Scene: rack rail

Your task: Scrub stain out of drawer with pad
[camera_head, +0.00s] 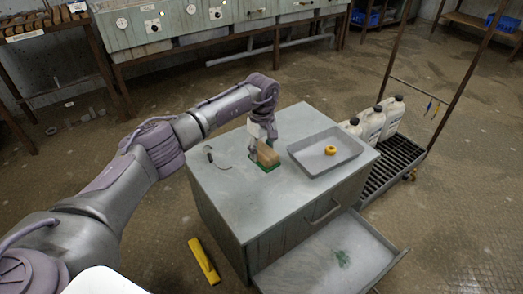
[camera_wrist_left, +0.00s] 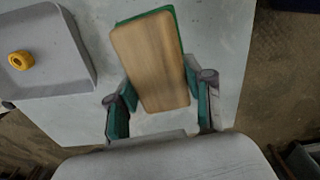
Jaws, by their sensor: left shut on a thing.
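A scrub pad (camera_head: 267,156) with a wooden block back and a green underside is on the top of the grey cabinet (camera_head: 229,191). My left gripper (camera_head: 262,150) is shut on it. In the left wrist view the pad (camera_wrist_left: 150,62) sits between the two fingers of the left gripper (camera_wrist_left: 160,98). I cannot tell whether the pad touches the cabinet top. The drawer (camera_head: 312,268) below stands open at the front, with a dark green stain (camera_head: 342,258) on its floor. My right gripper is not in view.
A grey tray (camera_head: 304,148) with a yellow roll (camera_head: 330,150) lies right of the pad. A small dark item with a cord (camera_head: 212,157) lies on the left. A yellow object (camera_head: 203,261) is on the floor. White jugs (camera_head: 392,117) stand on a rack at right.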

